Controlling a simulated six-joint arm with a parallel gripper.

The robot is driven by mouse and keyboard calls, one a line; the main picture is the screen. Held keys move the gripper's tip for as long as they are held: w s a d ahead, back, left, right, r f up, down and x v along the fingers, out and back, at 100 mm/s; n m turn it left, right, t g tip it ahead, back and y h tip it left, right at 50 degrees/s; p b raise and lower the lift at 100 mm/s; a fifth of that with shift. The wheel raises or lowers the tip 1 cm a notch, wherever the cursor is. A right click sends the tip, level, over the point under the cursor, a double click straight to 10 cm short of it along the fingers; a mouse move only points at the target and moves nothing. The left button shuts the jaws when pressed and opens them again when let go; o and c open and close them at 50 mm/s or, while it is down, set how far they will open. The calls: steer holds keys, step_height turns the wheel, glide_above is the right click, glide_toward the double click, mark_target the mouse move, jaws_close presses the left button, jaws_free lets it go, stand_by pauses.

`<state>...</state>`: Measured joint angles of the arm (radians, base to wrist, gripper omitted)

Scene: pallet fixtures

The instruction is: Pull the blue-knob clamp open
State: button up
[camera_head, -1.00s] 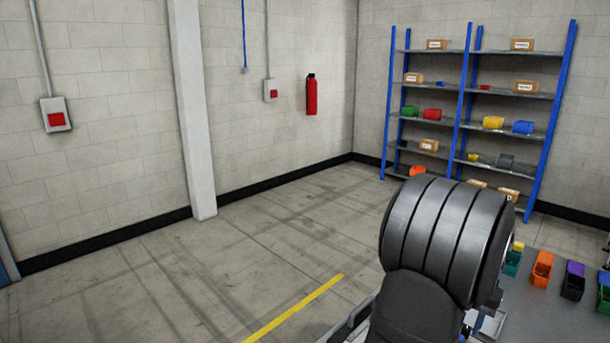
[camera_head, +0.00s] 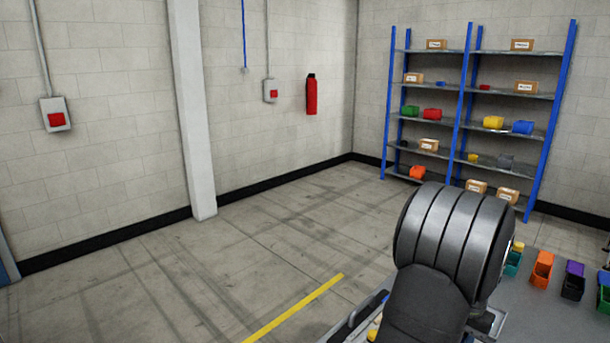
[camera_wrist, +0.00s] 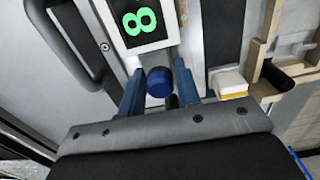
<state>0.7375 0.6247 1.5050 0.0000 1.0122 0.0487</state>
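The blue knob (camera_wrist: 160,82) of the clamp shows in the wrist view as a short blue cylinder with a dark lower part. My gripper (camera_wrist: 160,74) has its two blue fingers on either side of the knob, one left and one right. The gaps beside the knob are very narrow, and I cannot tell whether the fingers touch it. The rest of the clamp is mostly hidden behind my fingers and the gripper body. In the head view my arm hides the gripper and the knob.
A display plate with a green 8 (camera_wrist: 142,20) lies just beyond the knob. A dark handle (camera_wrist: 75,45) is at the left. A white-and-yellow block (camera_wrist: 231,83) and a wooden fixture (camera_wrist: 265,60) lie right of my fingers. Colored bins (camera_head: 541,268) stand on the table.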

steer(key=c, duration=0.4)
steer(key=shift+w+d, duration=1)
steer(key=shift+d, duration=0.05)
steer(key=o, duration=0.7)
steer(key=shift+o, duration=0.2)
steer(key=shift+a, duration=0.1)
step_height(320, 180, up, 8)
stand_by(0.3)
